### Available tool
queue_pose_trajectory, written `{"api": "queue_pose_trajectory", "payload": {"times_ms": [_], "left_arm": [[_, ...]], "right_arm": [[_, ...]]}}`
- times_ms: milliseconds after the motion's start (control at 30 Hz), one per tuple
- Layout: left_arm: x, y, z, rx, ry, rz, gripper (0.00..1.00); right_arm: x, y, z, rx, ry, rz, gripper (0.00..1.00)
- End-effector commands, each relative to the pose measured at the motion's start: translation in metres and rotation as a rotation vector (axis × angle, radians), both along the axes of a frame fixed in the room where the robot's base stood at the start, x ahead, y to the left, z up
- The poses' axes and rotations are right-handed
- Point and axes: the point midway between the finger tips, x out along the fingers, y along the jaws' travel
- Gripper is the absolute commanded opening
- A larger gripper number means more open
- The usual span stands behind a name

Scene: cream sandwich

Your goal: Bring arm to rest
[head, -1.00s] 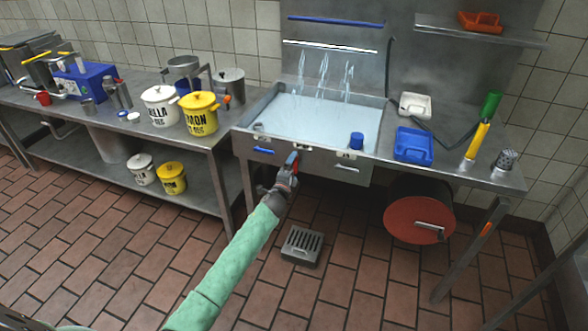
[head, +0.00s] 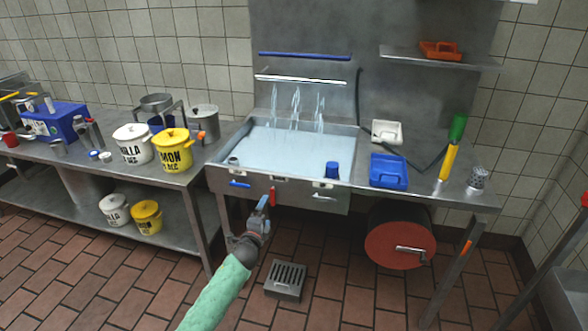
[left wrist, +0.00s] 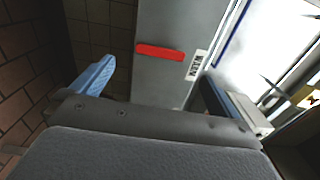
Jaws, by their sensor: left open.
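My left arm, in a green sleeve, reaches up from the bottom of the head view. My left gripper (head: 262,204) is in front of the sink's front panel, below its rim. In the left wrist view the left gripper (left wrist: 155,85) has its two fingers wide apart, one blue pad showing at the left, with nothing between them. Beyond the fingers is a grey panel with a red handle (left wrist: 160,52) and a small label. The red handle also shows in the head view (head: 272,194), just right of the gripper. My right gripper is not in view.
The sink (head: 290,150) holds water under running streams. A blue tray (head: 388,171) and a white tray (head: 386,131) lie on the right counter. Lidded white (head: 133,145) and yellow (head: 173,150) tubs stand on the left counter. A floor drain (head: 285,280) and red-ended drum (head: 400,245) are below.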

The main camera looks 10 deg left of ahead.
Motion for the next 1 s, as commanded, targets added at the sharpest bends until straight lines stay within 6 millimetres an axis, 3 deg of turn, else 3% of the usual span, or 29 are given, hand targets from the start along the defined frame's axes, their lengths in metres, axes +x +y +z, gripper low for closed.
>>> {"api": "queue_pose_trajectory", "payload": {"times_ms": [167, 433, 667, 767, 867, 1000], "left_arm": [[0.000, 0.002, -0.001, -0.044, 0.008, 0.010, 1.00], [-0.007, 0.035, -0.025, -0.278, 0.161, 0.224, 1.00], [-0.038, 0.042, -0.004, -0.606, 0.298, 0.451, 1.00], [-0.060, 0.031, 0.009, -0.751, 0.366, 0.529, 1.00], [-0.097, 0.012, 0.011, -0.882, 0.460, 0.601, 1.00], [-0.170, -0.022, 0.004, -1.038, 0.632, 0.691, 1.00]], "right_arm": [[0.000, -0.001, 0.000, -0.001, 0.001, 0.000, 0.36], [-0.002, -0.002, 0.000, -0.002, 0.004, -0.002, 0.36], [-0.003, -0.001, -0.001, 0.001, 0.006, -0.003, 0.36], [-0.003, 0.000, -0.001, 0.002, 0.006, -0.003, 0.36], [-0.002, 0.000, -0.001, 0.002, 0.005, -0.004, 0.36], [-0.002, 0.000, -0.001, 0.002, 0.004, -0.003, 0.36]]}}
